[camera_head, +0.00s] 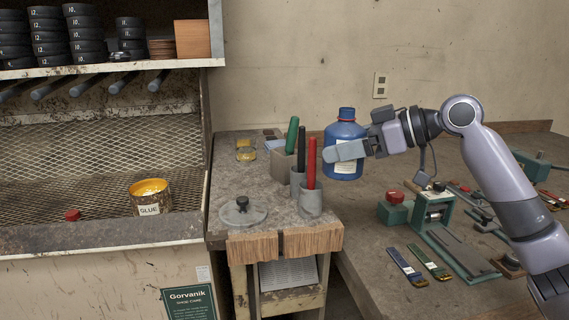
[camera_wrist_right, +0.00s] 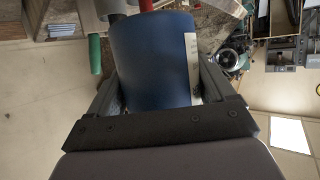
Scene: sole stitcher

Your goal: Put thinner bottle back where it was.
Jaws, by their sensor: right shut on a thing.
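The thinner bottle is a blue bottle (camera_head: 344,132) with a dark cap, an orange-red ring at the neck and a pale label. My right gripper (camera_head: 345,151) is shut around its body and holds it upright, to the right of the cups with coloured handles. Whether its base touches the bench behind is hard to tell. In the right wrist view the blue bottle (camera_wrist_right: 155,62) fills the space between the two fingers of the right gripper (camera_wrist_right: 160,95). My left gripper is not in view.
Grey cups (camera_head: 311,203) with red, black and green handles stand on the small bench (camera_head: 225,185), beside a round lid (camera_head: 242,212). A glue tin (camera_head: 150,196) and red cap (camera_head: 72,215) sit in the left booth. Tools and a green-based device (camera_head: 433,212) crowd the right bench.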

